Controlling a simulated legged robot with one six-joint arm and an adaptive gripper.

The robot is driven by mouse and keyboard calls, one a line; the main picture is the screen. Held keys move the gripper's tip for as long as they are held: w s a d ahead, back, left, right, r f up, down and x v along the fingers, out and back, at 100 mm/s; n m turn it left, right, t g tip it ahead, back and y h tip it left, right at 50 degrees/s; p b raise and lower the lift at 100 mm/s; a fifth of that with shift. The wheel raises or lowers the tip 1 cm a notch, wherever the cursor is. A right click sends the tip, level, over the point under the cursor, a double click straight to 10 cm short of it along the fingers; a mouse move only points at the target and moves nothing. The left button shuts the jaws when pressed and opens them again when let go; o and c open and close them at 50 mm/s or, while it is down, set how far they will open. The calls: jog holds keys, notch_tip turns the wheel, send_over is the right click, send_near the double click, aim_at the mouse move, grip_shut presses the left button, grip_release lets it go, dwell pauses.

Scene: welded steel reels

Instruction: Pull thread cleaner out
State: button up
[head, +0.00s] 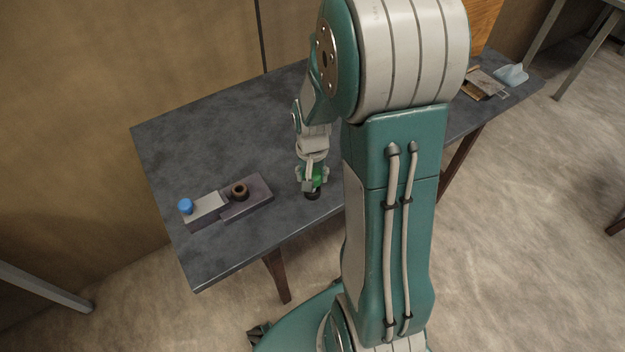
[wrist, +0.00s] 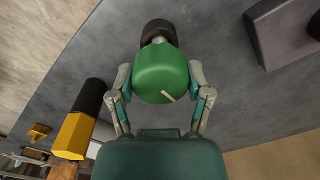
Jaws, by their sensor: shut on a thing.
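The thread cleaner, as I take it, has a rounded green handle (wrist: 160,70) with a pale line on it; its green also shows in the head view (head: 317,181). My gripper (wrist: 161,76) is shut on this handle, one finger on each side. In the head view, my gripper (head: 312,177) points down near the table's front edge. A short grey shaft shows past the handle, leading to a dark cylindrical piece (wrist: 158,29), seen low at the table in the head view (head: 312,195). I cannot tell whether this piece is part of the tool or a holder around it.
Left on the dark table (head: 190,130) are a grey block (head: 258,196) with a brown ring (head: 239,190) and a lighter block (head: 206,211) with a blue knob (head: 185,205). A yellow-and-black object (wrist: 74,132) stands close by my gripper. Small items (head: 485,83) lie far right.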

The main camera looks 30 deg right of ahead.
jog(key=shift+r, duration=0.65)
dwell(0.4)
jog(key=shift+r, duration=4.35)
